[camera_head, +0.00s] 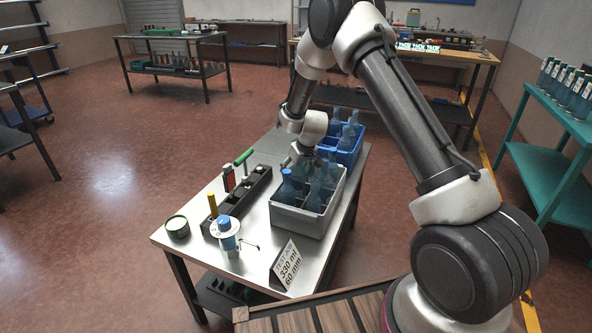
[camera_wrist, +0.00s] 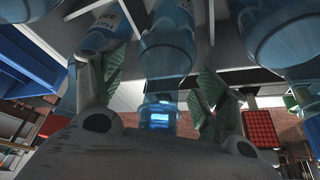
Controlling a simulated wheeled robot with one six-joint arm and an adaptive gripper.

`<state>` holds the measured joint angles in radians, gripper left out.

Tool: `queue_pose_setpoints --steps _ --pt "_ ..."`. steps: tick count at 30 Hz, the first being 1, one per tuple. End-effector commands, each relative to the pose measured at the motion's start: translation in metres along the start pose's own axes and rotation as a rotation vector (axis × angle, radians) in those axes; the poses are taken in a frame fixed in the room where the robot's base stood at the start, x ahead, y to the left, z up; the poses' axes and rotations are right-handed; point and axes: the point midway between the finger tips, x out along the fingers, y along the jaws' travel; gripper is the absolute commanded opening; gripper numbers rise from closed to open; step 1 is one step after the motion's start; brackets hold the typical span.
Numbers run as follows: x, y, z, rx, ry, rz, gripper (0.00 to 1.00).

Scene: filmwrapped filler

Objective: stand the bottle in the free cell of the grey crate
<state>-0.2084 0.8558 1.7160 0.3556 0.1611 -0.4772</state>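The grey crate (camera_head: 298,222) stands on the steel table and holds several translucent blue bottles in its cells. My gripper (camera_head: 300,158) points down over the far left part of the crate. In the wrist view my gripper (camera_wrist: 163,95) has its two green-padded fingers spread, with a blue bottle (camera_wrist: 166,50) between them. The bottle's neck lies between the pads, with a gap visible on each side. Other bottles (camera_wrist: 280,35) stand close on both sides. Pale crate dividers show behind them. My arm and the bottles hide parts of the cells, so I cannot tell which is free.
A blue crate (camera_head: 346,156) with bottles stands behind the grey one. Left of the grey crate are a black rack (camera_head: 238,202), a white round piece with a blue top (camera_head: 226,228) and a green tin (camera_head: 177,227). A lettered sign (camera_head: 286,266) stands at the front.

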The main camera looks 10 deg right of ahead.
Motion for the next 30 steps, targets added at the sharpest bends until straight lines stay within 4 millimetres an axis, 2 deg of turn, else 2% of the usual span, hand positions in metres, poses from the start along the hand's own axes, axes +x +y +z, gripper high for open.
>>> queue_pose_setpoints --steps 7,10,22,25,30 --pt "-0.002 0.000 -0.001 0.000 0.000 0.000 0.73" --pt "-0.011 0.000 -0.002 0.000 0.001 0.000 0.73" --pt "-0.095 0.000 -0.002 0.000 0.003 0.000 0.73" --pt "-0.110 0.000 -0.002 -0.001 0.002 0.000 0.73" --pt "-0.122 0.000 -0.001 0.000 0.000 0.000 0.73"
